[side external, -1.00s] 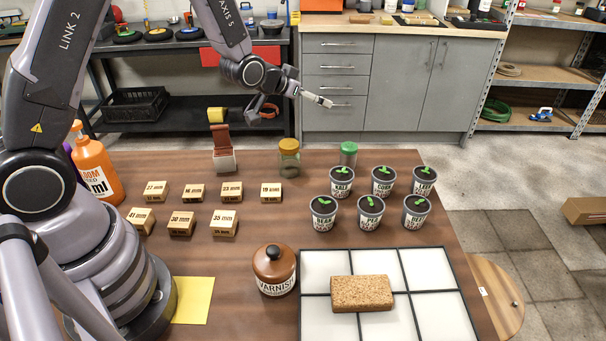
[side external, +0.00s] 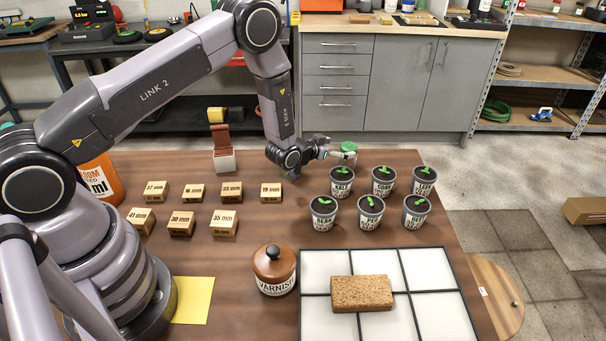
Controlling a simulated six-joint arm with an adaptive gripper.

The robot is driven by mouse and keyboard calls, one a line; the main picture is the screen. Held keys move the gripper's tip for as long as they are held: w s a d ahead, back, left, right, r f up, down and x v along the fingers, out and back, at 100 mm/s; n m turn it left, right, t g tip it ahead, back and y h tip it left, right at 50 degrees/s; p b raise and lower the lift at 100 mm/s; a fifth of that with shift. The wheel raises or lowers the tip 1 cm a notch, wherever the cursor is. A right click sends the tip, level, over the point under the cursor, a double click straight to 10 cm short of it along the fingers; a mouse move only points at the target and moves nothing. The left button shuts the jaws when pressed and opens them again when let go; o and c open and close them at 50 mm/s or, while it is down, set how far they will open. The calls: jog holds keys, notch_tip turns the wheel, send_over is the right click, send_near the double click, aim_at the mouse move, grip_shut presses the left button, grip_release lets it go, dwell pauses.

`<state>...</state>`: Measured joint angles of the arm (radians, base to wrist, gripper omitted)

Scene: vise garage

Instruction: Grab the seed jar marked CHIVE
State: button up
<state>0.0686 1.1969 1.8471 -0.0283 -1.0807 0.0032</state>
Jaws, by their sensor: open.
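A small jar with a green lid (side external: 349,147) stands at the back of the table, behind the plant pots. I cannot read a CHIVE label on it. My gripper (side external: 338,153) is low over the back of the table, level with the upper part of this jar and pointing right at it. It is open, and its fingertips overlap the jar's left side in the picture. I cannot tell whether they touch it or are around it. A second jar, gold-lidded in the earlier view, is now hidden behind my arm.
Several labelled plant pots (side external: 370,212) stand just in front of the green-lidded jar. Wooden number blocks (side external: 231,190) lie to the left. A varnish jar (side external: 274,270) and a sponge (side external: 361,293) on a white tiled panel (side external: 434,312) are nearer the front.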

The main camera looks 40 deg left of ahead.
aim_at(350, 145)
jog(key=shift+x, duration=2.8)
jog(key=shift+a, duration=0.1)
jog(key=shift+r, duration=0.1)
jog(key=c, duration=1.3)
jog(key=shift+r, duration=0.1)
